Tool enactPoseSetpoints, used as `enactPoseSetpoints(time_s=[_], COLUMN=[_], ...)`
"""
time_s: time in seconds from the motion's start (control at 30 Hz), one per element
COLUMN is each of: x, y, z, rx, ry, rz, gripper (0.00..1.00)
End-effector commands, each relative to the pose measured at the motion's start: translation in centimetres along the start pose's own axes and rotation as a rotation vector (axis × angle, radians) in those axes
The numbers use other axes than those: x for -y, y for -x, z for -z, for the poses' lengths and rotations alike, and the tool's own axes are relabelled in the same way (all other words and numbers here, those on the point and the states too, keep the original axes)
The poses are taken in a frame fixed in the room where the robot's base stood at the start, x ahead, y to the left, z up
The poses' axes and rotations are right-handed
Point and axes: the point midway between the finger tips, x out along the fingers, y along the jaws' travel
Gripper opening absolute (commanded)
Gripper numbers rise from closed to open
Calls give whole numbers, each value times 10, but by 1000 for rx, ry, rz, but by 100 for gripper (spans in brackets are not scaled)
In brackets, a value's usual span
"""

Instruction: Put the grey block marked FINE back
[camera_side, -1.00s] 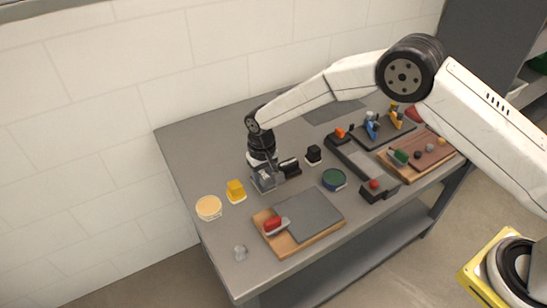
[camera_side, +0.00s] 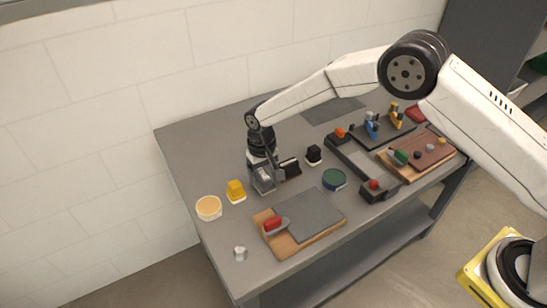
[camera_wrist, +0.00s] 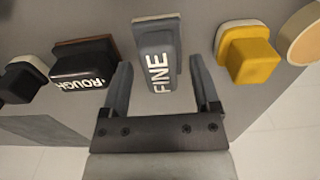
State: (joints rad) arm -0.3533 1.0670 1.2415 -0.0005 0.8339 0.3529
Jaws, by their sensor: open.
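The grey block marked FINE (camera_wrist: 156,58) stands on the table, its white lettering facing the wrist camera. In the side view the grey block (camera_side: 264,181) is partly covered by my gripper (camera_side: 268,176). In the wrist view my gripper (camera_wrist: 160,78) is open, with one finger on each side of the block's near part. I see a gap at both fingers, and the block is not gripped. How far the fingertips are above the table cannot be told.
A black block marked ROUGH (camera_wrist: 84,65) and a yellow block (camera_wrist: 249,54) flank the grey one. A round tan-topped dish (camera_side: 209,208), a wooden board with a grey sheet (camera_side: 284,244), a green round tin (camera_side: 334,179) and another black block (camera_side: 313,155) stand nearby.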

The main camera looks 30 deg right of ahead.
Motion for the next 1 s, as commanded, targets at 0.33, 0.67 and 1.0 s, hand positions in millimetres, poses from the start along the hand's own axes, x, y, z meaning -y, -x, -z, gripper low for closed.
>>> enactPoseSetpoints(time_s=[0.33, 0.67, 1.0], x=[0, 0, 0], y=[51, 98, 112], z=[1, 0, 0], rx=[-4, -2, 0], ry=[0, 0, 0], rz=[1, 1, 0], gripper=[79, 79, 79])
